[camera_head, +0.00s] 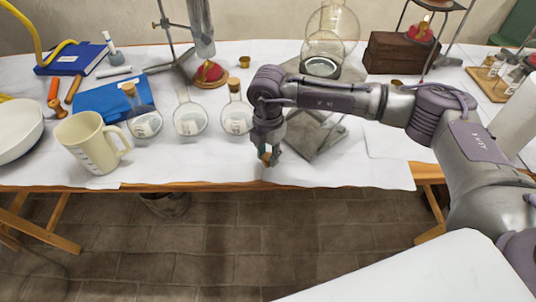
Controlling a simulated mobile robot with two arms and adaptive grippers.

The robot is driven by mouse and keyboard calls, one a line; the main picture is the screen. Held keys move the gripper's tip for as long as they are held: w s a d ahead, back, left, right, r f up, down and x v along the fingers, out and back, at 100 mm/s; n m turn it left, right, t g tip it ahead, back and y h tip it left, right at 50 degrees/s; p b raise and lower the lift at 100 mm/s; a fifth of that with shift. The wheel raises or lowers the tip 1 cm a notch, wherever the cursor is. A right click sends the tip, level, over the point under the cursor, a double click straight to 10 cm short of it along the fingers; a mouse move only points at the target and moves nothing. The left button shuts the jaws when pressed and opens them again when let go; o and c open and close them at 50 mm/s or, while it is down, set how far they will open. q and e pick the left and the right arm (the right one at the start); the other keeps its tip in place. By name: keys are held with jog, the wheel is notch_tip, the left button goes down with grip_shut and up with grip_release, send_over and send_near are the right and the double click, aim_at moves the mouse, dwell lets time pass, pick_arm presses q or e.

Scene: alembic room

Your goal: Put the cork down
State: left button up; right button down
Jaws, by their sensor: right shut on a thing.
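My right gripper (268,155) comes in from the right and points down near the front edge of the table (330,176). It is shut on the cork (265,157), a small brown piece mostly hidden between the fingers. I cannot tell whether the cork touches the tabletop. The middle round flask (190,118) has an open neck. The flask to its left (146,122) and the flask to its right (237,117) each have a cork in the neck. My left gripper is not in view.
A cream measuring jug (92,143) and a white bowl (15,130) stand at the left. A metal stand base (318,135) lies just right of my right gripper. The white-covered table is clear along its front, between the jug and the gripper.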

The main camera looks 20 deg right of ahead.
aim_at(267, 157)
jog(key=shift+f, duration=0.6)
jog(key=shift+f, duration=0.15)
jog(key=c, duration=0.8)
grip_release()
jog(key=shift+c, duration=0.2)
notch_tip(267, 157, up, 12)
jog(key=shift+r+b, duration=0.2)
jog(key=shift+b, duration=0.1)
jog(key=shift+a, duration=0.1)
